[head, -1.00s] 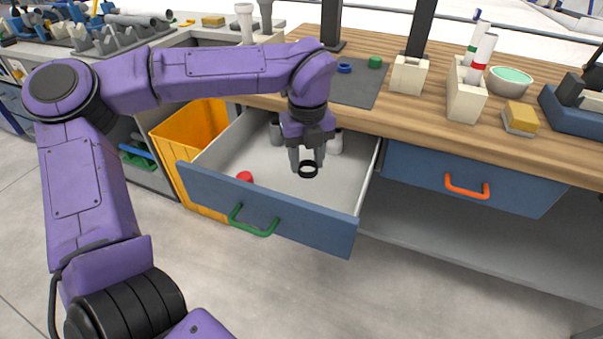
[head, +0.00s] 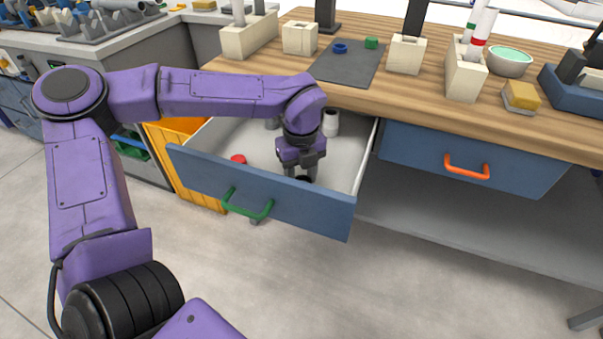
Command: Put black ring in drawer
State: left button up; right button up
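The blue-fronted drawer (head: 300,208) with a green handle stands pulled out below the wooden worktop. My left gripper (head: 301,173) reaches down inside it, behind the front panel. The black ring (head: 303,179) shows as a small dark piece between the low fingertips, and the gripper appears shut on it. The drawer front hides the ring's lower part, so I cannot tell whether it touches the drawer floor. My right gripper is not in view.
A red piece (head: 238,159) and a white cylinder (head: 331,123) are in the drawer. A closed drawer with an orange handle (head: 466,167) is to the right. The worktop holds a grey mat (head: 349,72), a blue ring (head: 340,47) and a green piece (head: 371,42).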

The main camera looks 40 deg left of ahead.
pick_arm(q)
jog(key=o, duration=1)
jog(key=shift+f, duration=0.1)
notch_tip(320, 180, up, 12)
jog(key=p, duration=0.3)
jog(key=shift+r, duration=0.25)
